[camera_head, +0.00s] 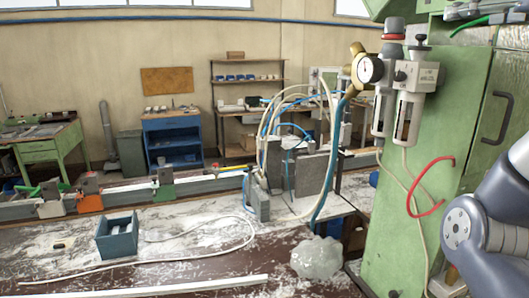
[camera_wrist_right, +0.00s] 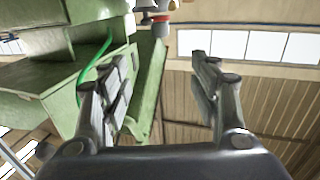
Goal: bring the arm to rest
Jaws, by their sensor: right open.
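My right gripper (camera_wrist_right: 163,85) is open and empty in the right wrist view. Its two fingers stand wide apart, with the ceiling, windows and a green machine housing behind them. In the head view part of my right arm (camera_head: 485,235) shows at the right edge, in front of the green cabinet; its gripper is out of that picture. My left arm and left gripper are in neither view.
The green cabinet (camera_head: 437,130) with a pressure gauge (camera_head: 370,69) and hoses stands close on the right. The bench (camera_head: 190,235) holds a blue box (camera_head: 117,237), a clamp unit (camera_head: 311,172) and a crumpled clear bag (camera_head: 316,258).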

